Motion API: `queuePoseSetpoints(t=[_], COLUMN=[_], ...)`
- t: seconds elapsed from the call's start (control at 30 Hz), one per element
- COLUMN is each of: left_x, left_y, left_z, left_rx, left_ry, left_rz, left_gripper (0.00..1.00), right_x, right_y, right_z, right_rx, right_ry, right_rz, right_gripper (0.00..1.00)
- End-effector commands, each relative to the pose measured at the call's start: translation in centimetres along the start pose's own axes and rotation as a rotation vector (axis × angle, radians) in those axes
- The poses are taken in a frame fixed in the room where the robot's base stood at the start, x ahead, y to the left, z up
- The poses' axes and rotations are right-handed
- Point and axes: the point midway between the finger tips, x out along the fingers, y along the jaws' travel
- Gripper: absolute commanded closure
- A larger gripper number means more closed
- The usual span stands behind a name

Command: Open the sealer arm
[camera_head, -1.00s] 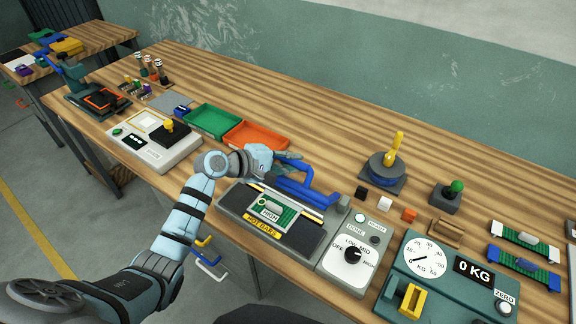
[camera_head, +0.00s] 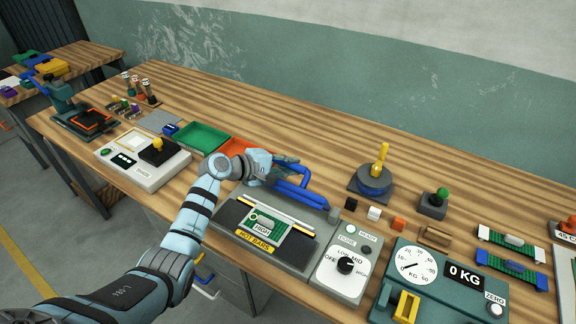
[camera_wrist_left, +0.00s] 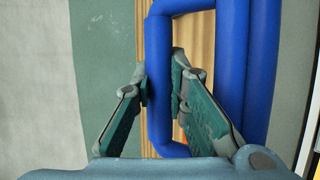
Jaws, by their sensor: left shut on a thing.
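The sealer is a grey bench unit (camera_head: 222,222) with a "HOT BARS" label. Its blue sealer arm (camera_head: 301,193) stands raised at the back edge, clear of the bars, and its blue handle loop fills much of the left wrist view (camera_wrist_left: 231,70). My left gripper (camera_head: 287,160) is at the far end of the arm. In the left wrist view its fingers (camera_wrist_left: 161,80) lie on either side of one bar of the handle, shut on it. My right gripper is out of view.
A control box (camera_head: 343,284) with an OFF/LOW/MID dial adjoins the sealer on the right, then a teal scale (camera_head: 425,290) reading 0 KG. Green (camera_head: 203,137) and orange (camera_head: 236,146) trays lie behind my left wrist. Small cubes (camera_head: 374,213) lie right of the arm.

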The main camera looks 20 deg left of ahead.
Motion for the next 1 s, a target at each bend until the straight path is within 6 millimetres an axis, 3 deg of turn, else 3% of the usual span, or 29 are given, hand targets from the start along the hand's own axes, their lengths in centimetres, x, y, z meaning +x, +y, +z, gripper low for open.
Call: queuePoseSetpoints(t=[0.23,0.27,0.4,0.8,0.87,1.0], left_x=[0.0,0.0,0.0,-0.3,-0.8,-4.0], left_y=[0.8,0.8,0.7,0.3,0.2,0.2], left_z=[0.0,0.0,0.1,-0.1,-0.1,-0.2], left_rx=[0.001,0.001,0.001,0.001,0.000,0.005], left_ry=[0.001,0.001,0.001,0.002,0.003,0.005], left_rz=[0.019,0.019,0.016,0.008,0.008,0.006], left_gripper=[1.00,0.85,0.65,0.65,0.65,0.65], right_x=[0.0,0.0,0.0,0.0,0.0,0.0], right_y=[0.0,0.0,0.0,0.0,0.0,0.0], right_z=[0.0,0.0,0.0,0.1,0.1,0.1], right_rx=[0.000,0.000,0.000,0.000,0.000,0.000], right_ry=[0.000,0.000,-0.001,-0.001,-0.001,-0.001], right_rz=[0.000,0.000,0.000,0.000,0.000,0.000], right_gripper=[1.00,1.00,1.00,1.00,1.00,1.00])
